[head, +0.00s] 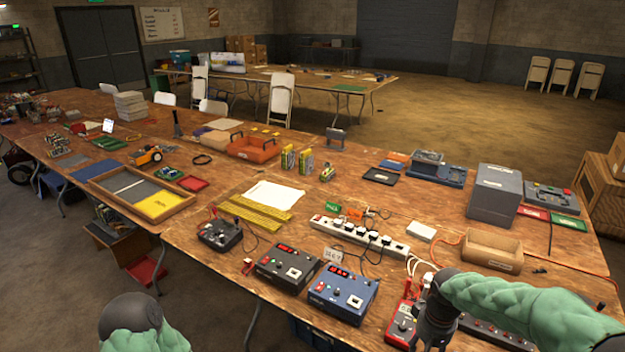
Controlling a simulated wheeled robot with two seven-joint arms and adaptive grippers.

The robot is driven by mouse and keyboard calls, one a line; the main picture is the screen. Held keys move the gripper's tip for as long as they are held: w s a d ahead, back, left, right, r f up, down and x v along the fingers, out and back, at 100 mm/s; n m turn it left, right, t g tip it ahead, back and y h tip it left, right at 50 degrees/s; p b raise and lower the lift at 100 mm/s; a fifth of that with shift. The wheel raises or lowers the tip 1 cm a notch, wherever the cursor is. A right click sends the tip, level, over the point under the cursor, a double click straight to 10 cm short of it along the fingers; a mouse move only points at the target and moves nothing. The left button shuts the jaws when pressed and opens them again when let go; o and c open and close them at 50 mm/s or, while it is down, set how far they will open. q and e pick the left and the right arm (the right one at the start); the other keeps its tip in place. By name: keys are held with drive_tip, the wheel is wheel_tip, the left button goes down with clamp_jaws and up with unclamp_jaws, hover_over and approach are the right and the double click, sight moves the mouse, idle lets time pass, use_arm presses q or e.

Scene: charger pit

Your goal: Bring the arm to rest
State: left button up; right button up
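My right arm comes in from the lower right in a green padded sleeve. Its dark gripper (434,326) points down over the front edge of the table, beside a red multimeter-like device (401,325). Its fingertips are too dark and small to tell whether they are open or hold anything. My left arm shows only as a green sleeve and a dark rounded joint at the bottom left; its gripper is out of view.
The long wooden table (215,262) carries charger boxes, a black one (287,268) and a blue one (343,293), near the front. A white power strip (360,238) with plugs and cables lies behind them. A cardboard tray (491,251) and grey bin (495,196) stand right.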

drive_tip(key=s+a+f+y, duration=0.1)
drive_tip(key=s+a+f, duration=0.1)
drive_tip(key=a+f, duration=0.45)
drive_tip(key=s+a+f+y, duration=0.2)
drive_tip(key=a+f, duration=0.2)
drive_tip(key=f, duration=0.6)
use_arm(q)
drive_tip(key=shift+w+f, duration=0.15)
drive_tip(key=shift+w, duration=0.25)
use_arm(e)
drive_tip(key=s+a+f+m, duration=0.2)
drive_tip(key=s+a+f, duration=0.5)
drive_tip(key=s+f, duration=0.4)
drive_tip(key=shift+s+y, duration=0.4)
drive_tip(key=shift+s, duration=0.15)
